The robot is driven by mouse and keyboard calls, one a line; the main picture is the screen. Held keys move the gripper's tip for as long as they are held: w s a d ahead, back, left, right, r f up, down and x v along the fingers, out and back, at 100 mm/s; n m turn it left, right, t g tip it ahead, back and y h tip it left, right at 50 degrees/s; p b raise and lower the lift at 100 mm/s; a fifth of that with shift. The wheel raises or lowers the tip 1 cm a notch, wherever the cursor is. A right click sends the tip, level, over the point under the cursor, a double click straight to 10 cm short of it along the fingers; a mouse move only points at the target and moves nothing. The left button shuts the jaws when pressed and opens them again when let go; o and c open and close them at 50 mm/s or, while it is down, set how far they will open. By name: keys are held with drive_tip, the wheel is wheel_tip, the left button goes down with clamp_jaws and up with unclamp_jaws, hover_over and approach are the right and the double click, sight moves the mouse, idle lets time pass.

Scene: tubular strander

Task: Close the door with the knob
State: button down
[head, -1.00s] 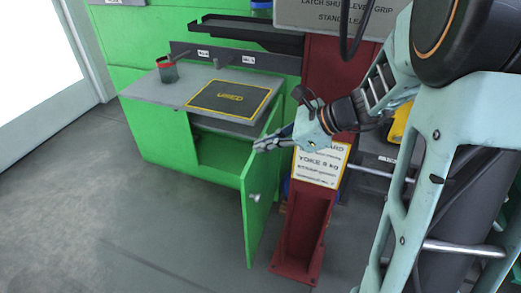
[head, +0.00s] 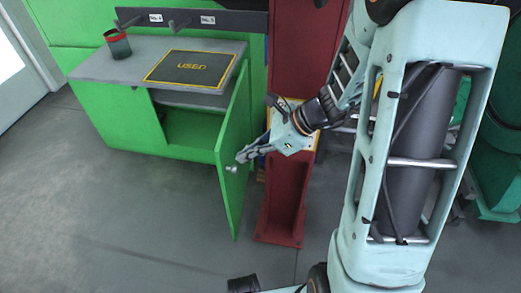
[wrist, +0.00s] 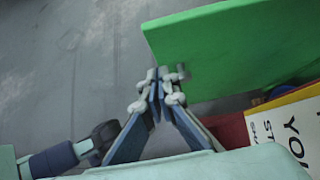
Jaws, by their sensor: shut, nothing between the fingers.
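The green cabinet door (head: 236,140) stands open, swung out from the cabinet front (head: 128,118). Its small silver knob (head: 232,169) is on the face turned toward the camera, near the free edge. My gripper (head: 242,157) is shut and empty, at the door's free side just above the knob in the head view. In the wrist view my gripper's tips (wrist: 162,78) meet together beside the door (wrist: 235,50), overlapping its lower left part. A small grey piece at the tips may be the knob; I cannot tell whether they touch.
A grey worktop (head: 110,62) above the cabinet carries a black mat (head: 190,68) and a red-rimmed cup (head: 117,43). A red post (head: 285,205) stands close right of the door, with a yellow-edged sign (wrist: 290,125). Floor (head: 120,215) in front is clear.

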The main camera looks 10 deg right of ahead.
sight(221, 158)
drive_tip(key=shift+w+a, duration=0.3)
drive_tip(key=shift+a, duration=0.65)
drive_tip(key=shift+w+a, duration=0.3)
drive_tip(key=shift+a, duration=0.65)
drive_tip(key=shift+a, duration=0.15)
